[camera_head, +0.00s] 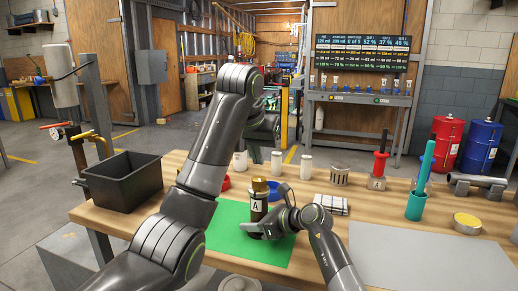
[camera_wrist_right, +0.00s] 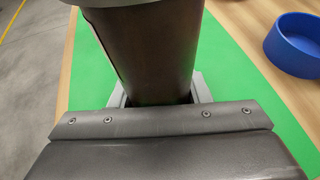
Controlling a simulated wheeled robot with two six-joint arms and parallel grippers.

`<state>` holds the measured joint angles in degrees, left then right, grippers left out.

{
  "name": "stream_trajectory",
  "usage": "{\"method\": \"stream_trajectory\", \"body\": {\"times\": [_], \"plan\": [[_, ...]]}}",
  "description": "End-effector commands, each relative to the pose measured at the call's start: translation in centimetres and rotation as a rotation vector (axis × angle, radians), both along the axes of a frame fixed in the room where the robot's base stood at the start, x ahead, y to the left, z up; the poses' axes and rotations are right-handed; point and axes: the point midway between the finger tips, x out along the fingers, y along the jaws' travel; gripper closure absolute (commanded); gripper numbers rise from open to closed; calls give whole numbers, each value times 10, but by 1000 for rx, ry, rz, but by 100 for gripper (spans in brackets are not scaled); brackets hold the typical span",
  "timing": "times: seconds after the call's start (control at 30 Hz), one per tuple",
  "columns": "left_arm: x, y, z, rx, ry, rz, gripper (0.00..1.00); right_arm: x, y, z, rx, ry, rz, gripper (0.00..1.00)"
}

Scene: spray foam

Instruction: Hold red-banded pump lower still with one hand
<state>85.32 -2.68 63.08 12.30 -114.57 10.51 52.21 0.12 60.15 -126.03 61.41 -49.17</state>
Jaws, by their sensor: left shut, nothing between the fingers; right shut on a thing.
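A dark brown cylinder (camera_head: 258,208) with a gold top and a white label "A" stands upright on the green mat (camera_head: 222,242). It fills the top middle of the right wrist view (camera_wrist_right: 145,50). I cannot make out a red band on it. My right gripper (camera_head: 258,230) is shut around its lower part, with grey fingers on both sides. My left arm rises tall in front of the table. My left gripper (camera_head: 268,124) is shut and empty, high behind that arm and hard to make out. A red upright tool (camera_head: 380,156) stands on a block at the right.
A blue bowl (camera_wrist_right: 296,44) is beside the cylinder. White bottles (camera_head: 276,163) stand behind. A black bin (camera_head: 122,181) is at the left. A teal holder (camera_head: 415,206), a yellow-topped tin (camera_head: 467,222) and a bare grey mat (camera_head: 430,258) are at the right.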

Motion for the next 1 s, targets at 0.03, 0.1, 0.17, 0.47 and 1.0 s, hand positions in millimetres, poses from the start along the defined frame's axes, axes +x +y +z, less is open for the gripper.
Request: {"method": "stream_trajectory", "body": {"times": [0.03, 0.1, 0.17, 0.47, 1.0], "plan": [[0, -1, -2, 0, 2, 1, 100, 0, 0, 0, 0, 1, 0, 100], [0, 0, -7, 0, 3, 2, 100, 0, 0, 0, 0, 1, 0, 100], [0, 0, -13, 0, 3, 2, 100, 0, 0, 0, 0, 1, 0, 100], [0, 0, -50, 0, 3, 3, 100, 0, 0, 0, 0, 1, 0, 100], [0, 0, -70, 0, 1, 2, 100, 0, 0, 0, 0, 0, 0, 100]]}}
